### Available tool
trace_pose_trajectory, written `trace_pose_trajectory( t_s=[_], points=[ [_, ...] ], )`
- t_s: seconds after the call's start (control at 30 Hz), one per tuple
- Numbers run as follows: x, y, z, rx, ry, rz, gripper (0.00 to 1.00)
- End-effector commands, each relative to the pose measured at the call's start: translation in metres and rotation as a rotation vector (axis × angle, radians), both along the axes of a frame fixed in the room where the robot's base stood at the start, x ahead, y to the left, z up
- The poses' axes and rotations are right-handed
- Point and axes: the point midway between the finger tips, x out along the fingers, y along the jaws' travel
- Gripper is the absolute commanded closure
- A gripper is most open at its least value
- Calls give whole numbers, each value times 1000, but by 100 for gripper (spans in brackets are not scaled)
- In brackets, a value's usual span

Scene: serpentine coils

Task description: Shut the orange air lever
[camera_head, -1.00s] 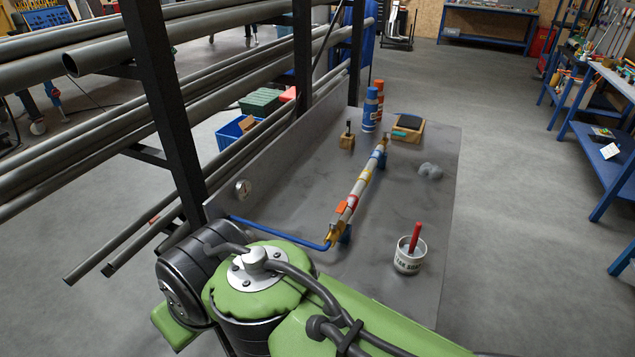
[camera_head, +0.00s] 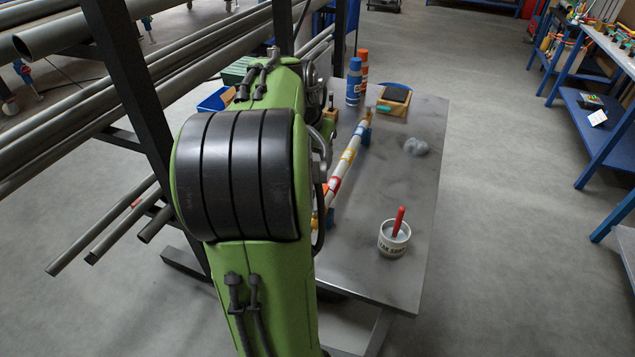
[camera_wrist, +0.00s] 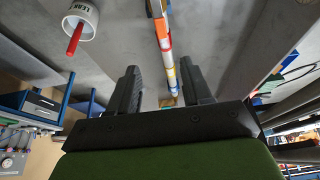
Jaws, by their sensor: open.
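The pipe assembly, white with red, yellow and blue bands (camera_head: 348,155), runs across the grey bench top. A small orange part (camera_head: 325,188), likely the orange air lever, shows at its near end beside my arm, mostly hidden. In the wrist view an orange piece (camera_wrist: 165,44) sits on the pipe near the top. My gripper (camera_wrist: 160,67) is open and empty, its two dark fingers either side of the pipe's line in the picture. Its gap to the pipe cannot be told.
A white mug with a red stick (camera_head: 394,238) stands at the bench's near right; it also shows in the wrist view (camera_wrist: 82,20). Pipe racks stand left.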

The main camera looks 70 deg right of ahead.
Motion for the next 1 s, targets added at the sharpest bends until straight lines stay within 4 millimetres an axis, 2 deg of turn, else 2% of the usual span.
trace_pose_trajectory(
  t_s=[0.4, 0.6, 0.77, 1.0],
  points=[
    [-2, -35, -95, 7, 2, 6, 51],
    [-3, -51, -131, 4, 0, 7, 51],
    [-3, -56, -142, 2, -1, 9, 51],
    [-3, -56, -142, 2, -2, 9, 53]
  ],
)
